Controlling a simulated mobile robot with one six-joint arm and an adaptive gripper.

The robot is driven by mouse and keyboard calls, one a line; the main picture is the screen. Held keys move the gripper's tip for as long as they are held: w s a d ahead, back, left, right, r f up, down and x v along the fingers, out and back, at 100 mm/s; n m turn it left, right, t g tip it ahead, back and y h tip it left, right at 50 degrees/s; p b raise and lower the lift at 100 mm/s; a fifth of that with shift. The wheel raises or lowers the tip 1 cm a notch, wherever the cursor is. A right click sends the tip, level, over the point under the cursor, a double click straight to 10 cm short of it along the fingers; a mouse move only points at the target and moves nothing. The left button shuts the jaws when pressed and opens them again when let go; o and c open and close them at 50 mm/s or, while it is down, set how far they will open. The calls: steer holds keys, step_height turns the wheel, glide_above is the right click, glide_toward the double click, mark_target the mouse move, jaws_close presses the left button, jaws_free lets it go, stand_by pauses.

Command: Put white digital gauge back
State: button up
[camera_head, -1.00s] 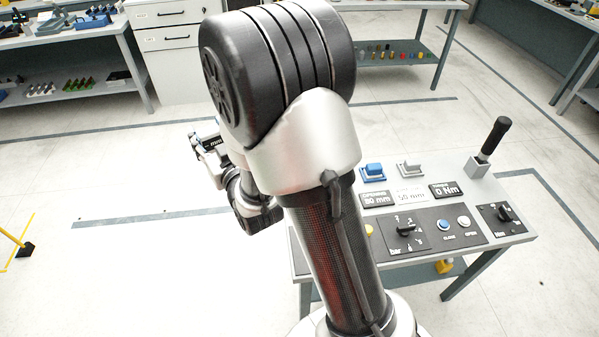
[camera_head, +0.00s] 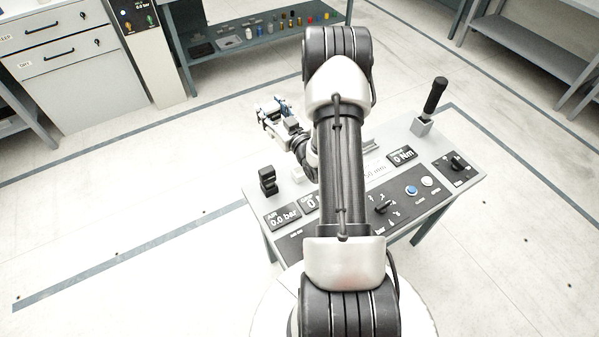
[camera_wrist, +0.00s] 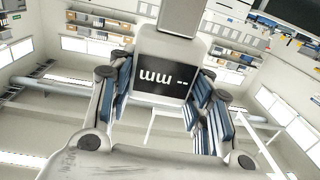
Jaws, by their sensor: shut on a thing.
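The white digital gauge (camera_wrist: 162,80) is in the wrist view, with a dark display reading "mm --" upside down. My gripper (camera_wrist: 160,98) is shut on it, with blue-padded fingers on both sides. A pale bar sticks out beyond the gauge's far end. In the head view my gripper (camera_head: 272,108) is raised behind the control table's far left side, and the gauge is too small to make out there. The gauge's place of rest cannot be identified; my arm hides the middle of the table.
The control table (camera_head: 462,178) carries displays, knobs and buttons. A black upright item (camera_head: 268,181) stands at its left, and a black-handled tool (camera_head: 434,97) stands in a block at its right. A shelf bench (camera_head: 262,40) and a drawer cabinet (camera_head: 72,60) stand behind. Open floor lies left.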

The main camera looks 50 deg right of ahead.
steer(key=s+d+f+m, duration=0.1)
steer(key=s+d+f, duration=0.2)
steer(key=s+d, duration=0.3)
step_height(320, 180, down, 15)
steer(key=b, duration=0.2)
steer(key=shift+r+h, duration=0.15)
steer(key=shift+h, duration=0.25)
steer(key=shift+s+a+f+b, duration=0.1)
steer(key=shift+f+b, duration=0.25)
steer(key=shift+f, duration=0.95)
steer(key=shift+a+f+b, duration=0.1)
steer(key=shift+f+b, duration=0.2)
steer(key=shift+f, duration=1)
jaws_close()
steer(key=o, duration=0.9)
jaws_free()
steer(key=shift+d+f, duration=0.1)
steer(key=shift+o, duration=0.5)
steer(key=shift+d, duration=0.15)
steer(key=shift+o, duration=1.2)
steer(key=shift+r, duration=0.25)
